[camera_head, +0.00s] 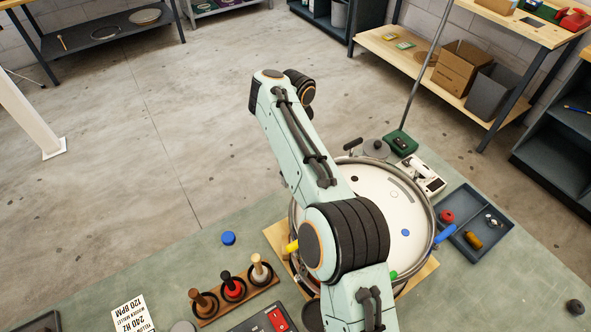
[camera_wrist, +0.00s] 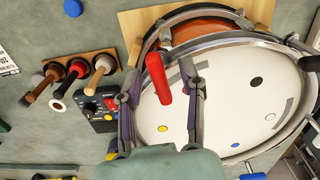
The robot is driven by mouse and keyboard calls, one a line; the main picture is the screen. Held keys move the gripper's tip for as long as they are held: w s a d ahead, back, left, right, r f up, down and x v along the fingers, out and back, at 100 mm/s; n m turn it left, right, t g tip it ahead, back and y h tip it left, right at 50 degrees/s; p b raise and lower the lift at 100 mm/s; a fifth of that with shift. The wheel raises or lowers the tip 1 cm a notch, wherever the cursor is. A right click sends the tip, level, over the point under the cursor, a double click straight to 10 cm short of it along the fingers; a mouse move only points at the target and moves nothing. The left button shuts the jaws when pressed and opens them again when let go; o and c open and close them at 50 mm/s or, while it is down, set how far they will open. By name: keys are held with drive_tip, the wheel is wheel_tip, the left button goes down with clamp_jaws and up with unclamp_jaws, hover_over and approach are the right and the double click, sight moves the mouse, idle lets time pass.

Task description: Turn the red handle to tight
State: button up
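The red handle (camera_wrist: 158,84) shows in the wrist view at the near-left rim of the white drum (camera_wrist: 225,105), a short rod slanting across the picture. My gripper (camera_wrist: 161,58) is open, with one finger on each side of the handle and a visible gap to each. I cannot tell how far the fingers are above it. In the head view the drum (camera_head: 374,188) stands on the bench, and my arm covers the red handle and my fingers.
Yellow (camera_head: 291,246), blue (camera_head: 445,233), green (camera_head: 393,275) and black (camera_head: 352,146) handles sit around the drum rim. A mallet rack (camera_head: 236,302) is left, a control box (camera_wrist: 102,106) beside it. A blue tray (camera_head: 487,244) is right. Bare bench lies far left.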

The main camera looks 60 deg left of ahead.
drive_tip(key=shift+r, duration=0.15)
wheel_tip(320, 180, up, 12)
idle(0.6)
idle(0.4)
